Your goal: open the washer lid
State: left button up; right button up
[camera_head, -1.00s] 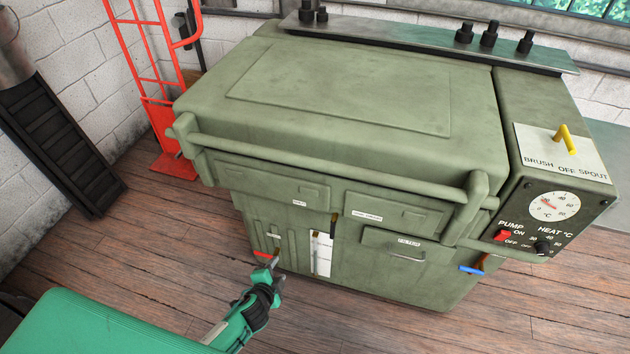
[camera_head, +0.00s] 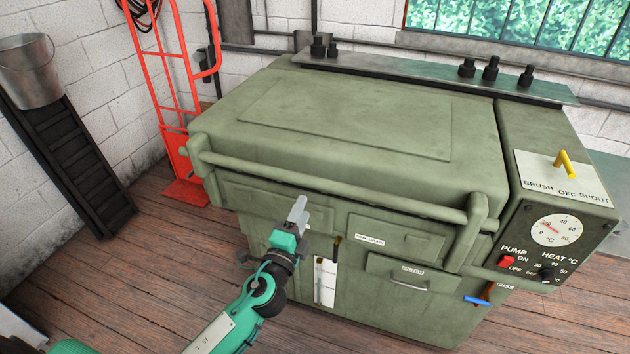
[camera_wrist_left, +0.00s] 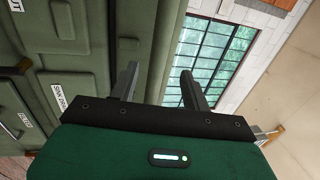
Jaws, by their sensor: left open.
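The green washer has its lid (camera_head: 340,118) down and shut. A long bar handle (camera_head: 335,188) runs across the lid's front edge. My left gripper (camera_head: 298,212) is in front of the washer's front panel, a little below the bar, with its fingers pointing up. The washer's front (camera_wrist_left: 98,60) fills the left of that view. I cannot tell how far the fingertips are from the bar. My right gripper is not in view.
A control panel (camera_head: 550,240) with a dial, a red pump switch and a yellow lever (camera_head: 565,163) is at the washer's right. A red hand truck (camera_head: 180,120) and a bucket (camera_head: 30,70) stand at the left. The wooden floor (camera_head: 110,285) in front is open.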

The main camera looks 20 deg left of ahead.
aim_at(313, 187)
pick_arm(q)
jog(key=w, duration=0.3)
jog(key=w+r+p, duration=0.1)
jog(key=w, duration=0.2)
jog(key=w+p, duration=0.1)
jog(key=w, duration=0.1)
jog(key=shift+w+d+r, duration=0.15)
jog(key=shift+w+r, duration=0.25)
jog(key=shift+w, duration=0.3)
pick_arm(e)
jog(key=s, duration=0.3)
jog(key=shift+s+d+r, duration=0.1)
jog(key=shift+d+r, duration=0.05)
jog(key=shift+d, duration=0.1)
pick_arm(q)
jog(key=shift+c, duration=0.2)
grip_shut()
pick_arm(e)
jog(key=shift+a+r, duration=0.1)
